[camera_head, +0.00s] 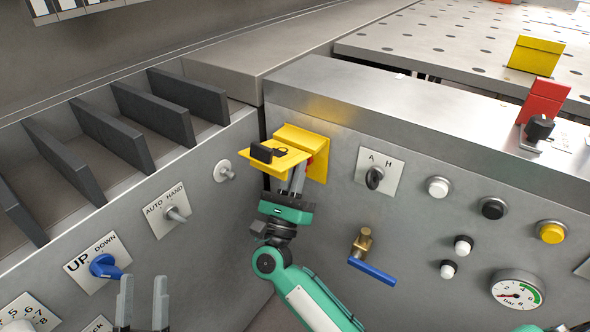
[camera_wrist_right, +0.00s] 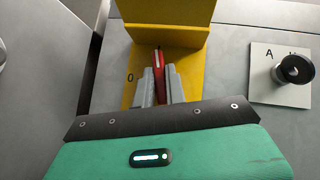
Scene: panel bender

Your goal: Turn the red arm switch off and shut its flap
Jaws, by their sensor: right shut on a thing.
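The yellow switch box (camera_head: 315,150) is on the grey front panel, with its yellow flap (camera_head: 285,160) standing open and outward. In the right wrist view the flap (camera_wrist_right: 168,10) is above the yellow plate (camera_wrist_right: 190,60). The red switch handle (camera_wrist_right: 158,60) stands upright there, right of an "O" mark. My right gripper (camera_wrist_right: 160,82) is shut on the red handle; in the head view its fingers (camera_head: 292,180) are under the flap, which partly hides them and the handle. My left gripper (camera_head: 143,302) is open and empty at the lower left.
A black-handled selector (camera_head: 374,178) marked A and H is right of the box. A brass valve with blue lever (camera_head: 372,270) sits below it. The AUTO/HAND switch (camera_head: 176,214) and blue UP/DOWN knob (camera_head: 105,266) are on the left panel. Dark fins (camera_head: 155,115) stand behind.

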